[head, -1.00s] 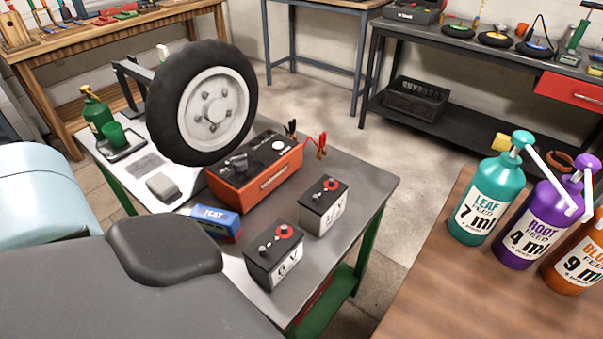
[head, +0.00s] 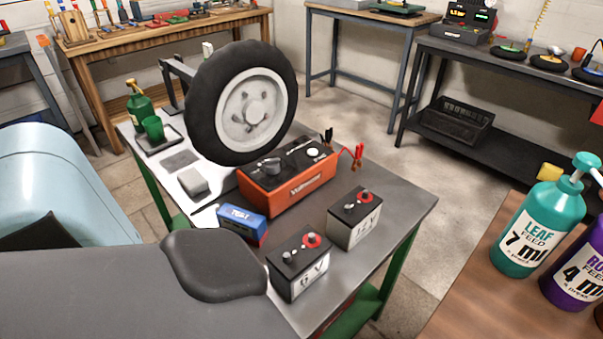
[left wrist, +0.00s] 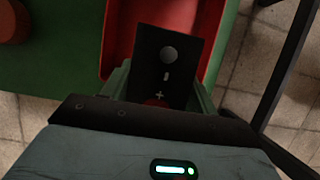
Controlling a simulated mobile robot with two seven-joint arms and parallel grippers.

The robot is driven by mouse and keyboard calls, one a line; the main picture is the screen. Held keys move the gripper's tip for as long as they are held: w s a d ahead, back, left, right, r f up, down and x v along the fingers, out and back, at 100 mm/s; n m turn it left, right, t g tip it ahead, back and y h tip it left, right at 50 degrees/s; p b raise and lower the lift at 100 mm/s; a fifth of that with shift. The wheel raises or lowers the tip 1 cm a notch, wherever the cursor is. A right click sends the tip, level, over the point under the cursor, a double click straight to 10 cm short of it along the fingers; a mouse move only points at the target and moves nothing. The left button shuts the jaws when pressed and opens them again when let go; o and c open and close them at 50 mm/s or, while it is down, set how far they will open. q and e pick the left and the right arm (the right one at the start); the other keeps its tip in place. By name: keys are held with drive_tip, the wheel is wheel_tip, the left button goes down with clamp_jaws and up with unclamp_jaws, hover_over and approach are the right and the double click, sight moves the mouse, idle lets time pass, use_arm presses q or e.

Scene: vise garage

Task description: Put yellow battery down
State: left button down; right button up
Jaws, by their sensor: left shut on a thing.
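In the left wrist view my left gripper (left wrist: 162,90) is shut on a battery (left wrist: 168,62). Its black top faces the camera, with a grey terminal, a plus mark and a partly hidden dark red terminal. Its sides are hidden, so I cannot see their colour. Behind it in that view are a red tray (left wrist: 217,45) and a green surface (left wrist: 60,60). I cannot tell whether the battery touches the tray. My left gripper and this battery are hidden in the head view. My right gripper is in neither view.
A 6 V battery (head: 299,265) and a second battery (head: 355,217) stand on the grey table (head: 400,200). Beside them are a red charger (head: 287,180), a blue box (head: 241,223) and a wheel (head: 218,120). A green lower shelf (head: 352,318) shows underneath. A teal bottle (head: 540,230) stands right.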

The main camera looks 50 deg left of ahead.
use_arm(q)
drive_tip(key=shift+w+a+f+b, duration=0.1)
drive_tip(key=shift+w+b, duration=0.05)
drive_tip(key=shift+w, duration=0.4)
drive_tip(key=shift+w+a+b, duration=0.1)
drive_tip(key=shift+w+b, duration=0.05)
drive_tip(key=shift+w, duration=0.55)
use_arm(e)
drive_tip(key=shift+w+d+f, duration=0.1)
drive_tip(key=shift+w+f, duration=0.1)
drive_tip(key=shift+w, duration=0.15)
use_arm(q)
drive_tip(key=shift+w, duration=0.25)
drive_tip(key=shift+w+f+b, duration=0.2)
drive_tip(key=shift+f+b, duration=0.05)
drive_tip(key=shift+b, duration=0.15)
wheel_tip(320, 180, down, 2)
drive_tip(key=shift+s+f+b, duration=0.1)
drive_tip(key=shift+f+b, duration=0.05)
drive_tip(key=shift+b, duration=0.65)
drive_tip(key=shift+f, duration=0.35)
drive_tip(key=shift+a, duration=0.1)
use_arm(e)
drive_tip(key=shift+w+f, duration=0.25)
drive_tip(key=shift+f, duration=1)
